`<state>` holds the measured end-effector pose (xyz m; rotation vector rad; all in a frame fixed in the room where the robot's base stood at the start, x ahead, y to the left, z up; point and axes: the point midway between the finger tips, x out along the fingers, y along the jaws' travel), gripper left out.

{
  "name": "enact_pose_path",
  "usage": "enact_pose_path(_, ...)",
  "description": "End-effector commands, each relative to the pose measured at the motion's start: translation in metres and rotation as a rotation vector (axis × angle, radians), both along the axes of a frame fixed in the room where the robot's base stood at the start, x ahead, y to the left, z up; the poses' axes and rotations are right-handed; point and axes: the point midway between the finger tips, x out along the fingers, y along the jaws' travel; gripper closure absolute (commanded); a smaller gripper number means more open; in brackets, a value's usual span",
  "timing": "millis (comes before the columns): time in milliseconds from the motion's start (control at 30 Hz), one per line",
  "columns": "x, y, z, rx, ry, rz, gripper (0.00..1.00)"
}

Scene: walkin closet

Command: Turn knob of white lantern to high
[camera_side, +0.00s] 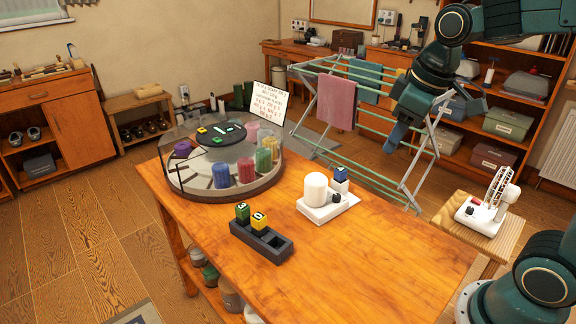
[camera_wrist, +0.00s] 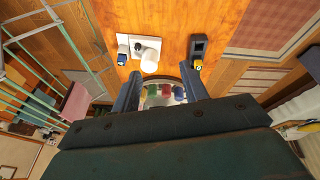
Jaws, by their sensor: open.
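The white lantern (camera_side: 316,190) is a short white cylinder standing upright on a white base plate (camera_side: 322,215) on the wooden table. Its small dark knob (camera_side: 337,198) sits on the base beside the cylinder; the setting cannot be read. A blue block with a pale label (camera_side: 341,174) stands at the far corner of the base. The lantern (camera_wrist: 150,60) and knob (camera_wrist: 138,46) also show in the wrist view, ahead of the fingers. My gripper (camera_side: 392,140) is open and empty, high up and to the right of the lantern, touching nothing; its spread fingers (camera_wrist: 162,91) show in the wrist view.
A dark tray (camera_side: 275,247) holds green and yellow blocks. A drying rack (camera_side: 410,170) stands behind. A white device (camera_side: 485,215) sits on a side stool. The table's front right is clear.

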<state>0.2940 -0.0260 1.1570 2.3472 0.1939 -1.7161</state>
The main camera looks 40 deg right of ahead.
Motion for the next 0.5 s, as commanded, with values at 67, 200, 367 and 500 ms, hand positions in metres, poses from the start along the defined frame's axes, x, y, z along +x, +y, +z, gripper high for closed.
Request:
enact_pose_path(67, 0.017, -0.006, -0.004, -0.010, 0.027, 0.028, 0.56)
enact_pose_path(200, 0.044, -0.015, -0.014, -0.026, 0.069, 0.082, 0.56)
enact_pose_path(367, 0.074, -0.027, -0.028, -0.040, 0.117, 0.146, 0.56)
enact_pose_path(500, 0.100, -0.039, -0.045, -0.048, 0.157, 0.201, 0.56)
